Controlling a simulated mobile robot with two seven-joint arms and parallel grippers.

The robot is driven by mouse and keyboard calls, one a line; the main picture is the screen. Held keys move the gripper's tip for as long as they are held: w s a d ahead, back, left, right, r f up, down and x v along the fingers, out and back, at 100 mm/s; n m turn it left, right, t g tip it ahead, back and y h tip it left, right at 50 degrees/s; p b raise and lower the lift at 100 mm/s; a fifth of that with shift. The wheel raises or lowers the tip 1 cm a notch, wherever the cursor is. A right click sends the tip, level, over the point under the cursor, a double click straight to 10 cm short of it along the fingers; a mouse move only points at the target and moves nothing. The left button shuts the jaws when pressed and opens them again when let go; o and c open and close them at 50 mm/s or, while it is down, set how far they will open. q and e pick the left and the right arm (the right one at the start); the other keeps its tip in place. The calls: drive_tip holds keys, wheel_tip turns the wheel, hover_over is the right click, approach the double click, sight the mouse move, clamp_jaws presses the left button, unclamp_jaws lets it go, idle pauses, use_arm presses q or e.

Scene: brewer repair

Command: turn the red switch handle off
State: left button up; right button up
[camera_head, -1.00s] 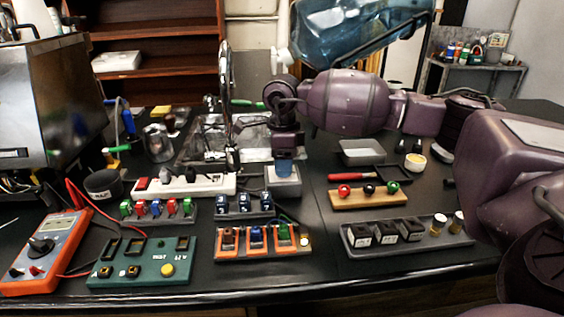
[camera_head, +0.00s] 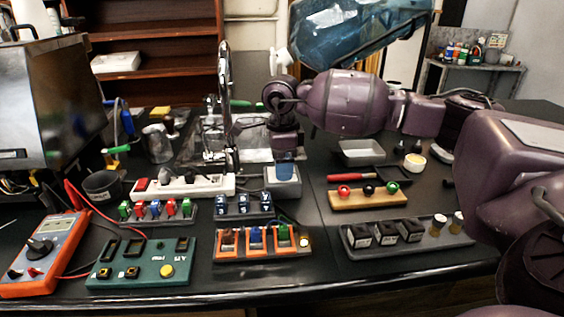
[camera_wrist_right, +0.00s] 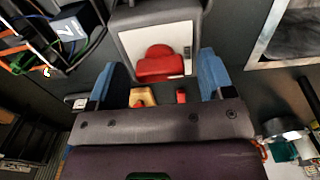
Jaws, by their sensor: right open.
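The red switch handle (camera_wrist_right: 160,65) shows in the right wrist view, on a white panel of a grey box (camera_wrist_right: 160,14). The handle lies crosswise, its broad side toward the bottom of that view. My right gripper (camera_wrist_right: 162,72) is open, with one blue finger on each side of the handle and visible gaps between. In the head view, the right gripper (camera_head: 285,168) points down at the grey box (camera_head: 284,189), its blue fingertips in front of the box's upper part. The handle is hidden there. My left gripper is not in view.
A white power strip (camera_head: 200,187) lies left of the box. A tray of blue blocks (camera_head: 245,211) and orange-framed slots (camera_head: 263,254) stand in front. A wooden rack with coloured balls (camera_head: 368,200) is to the right. A tall metal faucet (camera_head: 226,110) stands behind.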

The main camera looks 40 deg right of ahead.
drive_tip(key=shift+r, duration=0.15)
drive_tip(key=shift+r, duration=0.35)
wheel_tip(320, 180, up, 8)
drive_tip(key=shift+r+p, duration=0.15)
drive_tip(key=shift+p, duration=0.35)
drive_tip(key=shift+r, duration=0.8)
